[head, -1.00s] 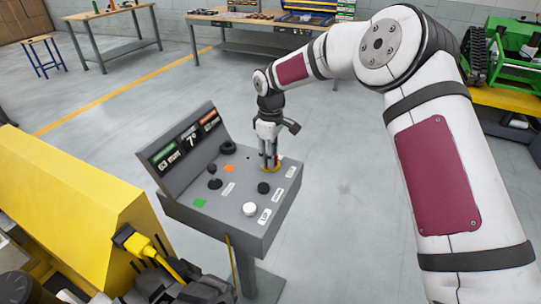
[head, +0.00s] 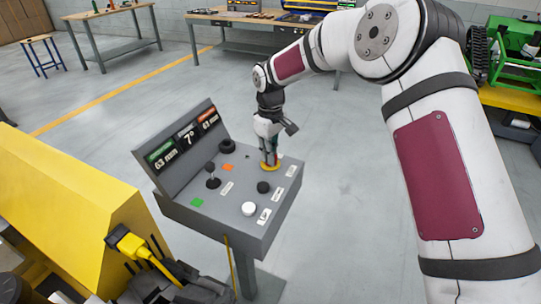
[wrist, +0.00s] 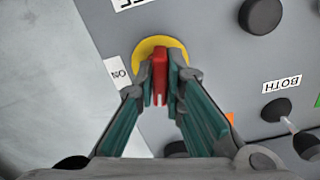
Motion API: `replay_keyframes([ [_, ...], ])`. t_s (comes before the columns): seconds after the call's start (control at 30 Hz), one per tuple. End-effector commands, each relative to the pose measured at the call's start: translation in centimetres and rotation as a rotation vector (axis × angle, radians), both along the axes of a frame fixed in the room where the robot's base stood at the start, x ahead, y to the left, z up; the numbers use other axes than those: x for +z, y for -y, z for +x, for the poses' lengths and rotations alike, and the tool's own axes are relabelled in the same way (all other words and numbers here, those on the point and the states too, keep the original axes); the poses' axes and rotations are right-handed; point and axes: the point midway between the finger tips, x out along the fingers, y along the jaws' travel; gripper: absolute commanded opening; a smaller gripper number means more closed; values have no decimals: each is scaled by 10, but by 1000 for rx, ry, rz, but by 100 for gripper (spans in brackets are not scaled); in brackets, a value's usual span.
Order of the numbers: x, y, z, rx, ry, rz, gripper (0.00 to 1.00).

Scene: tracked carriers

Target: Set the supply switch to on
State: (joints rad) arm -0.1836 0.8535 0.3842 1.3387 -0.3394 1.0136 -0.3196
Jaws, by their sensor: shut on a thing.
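The supply switch is a red handle (wrist: 159,72) on a round yellow plate (wrist: 145,47) in the wrist view. The yellow plate also shows at the far right part of the control console in the head view (head: 271,167). My gripper (wrist: 162,88) is shut on the red handle, one finger on each side. It also shows in the head view (head: 269,158), pointing down at the plate. A white ON label (wrist: 118,72) sits left of the plate in the wrist view. The fingers hide part of the handle and plate.
The grey console (head: 190,213) carries a black joystick (head: 212,178), several knobs and buttons, and a display (head: 185,139). A black knob (head: 263,187) is close to the switch. A yellow machine (head: 70,205) stands at the left. The floor behind the console is clear.

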Motion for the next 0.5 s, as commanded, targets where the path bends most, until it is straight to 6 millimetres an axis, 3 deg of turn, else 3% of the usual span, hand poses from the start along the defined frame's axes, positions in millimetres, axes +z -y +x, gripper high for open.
replay_keyframes([
  [0.5,-1,0,1,-490,1,-1,0],
])
